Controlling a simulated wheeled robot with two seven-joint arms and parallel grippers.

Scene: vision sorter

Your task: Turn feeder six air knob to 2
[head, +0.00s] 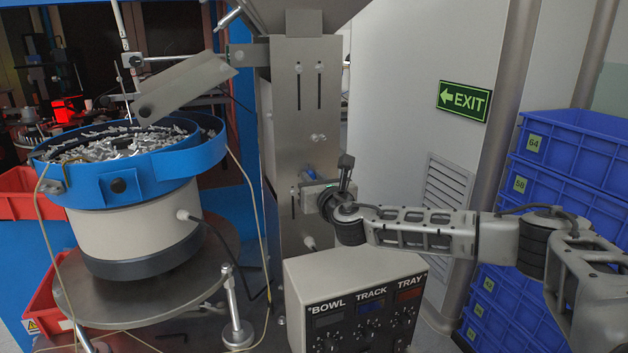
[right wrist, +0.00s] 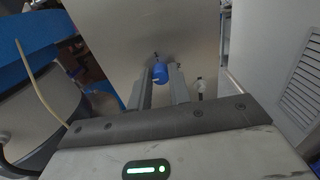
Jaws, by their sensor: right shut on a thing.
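A small blue air knob (head: 309,174) sticks out from the grey metal column (head: 300,110). In the right wrist view the blue knob (right wrist: 160,73) sits between the two finger ends, with a small pale mark on it. My right gripper (head: 308,182) reaches the column from the right and is shut on the knob; its fingers (right wrist: 161,77) also show in the right wrist view. Any scale or number around the knob is too small to read. My left gripper is in neither view.
A blue bowl feeder (head: 130,180) full of metal parts stands left on a round plate. A control box (head: 355,270) marked BOWL, TRACK and TRAY is below my right gripper. Blue crates (head: 575,140) are stacked at right.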

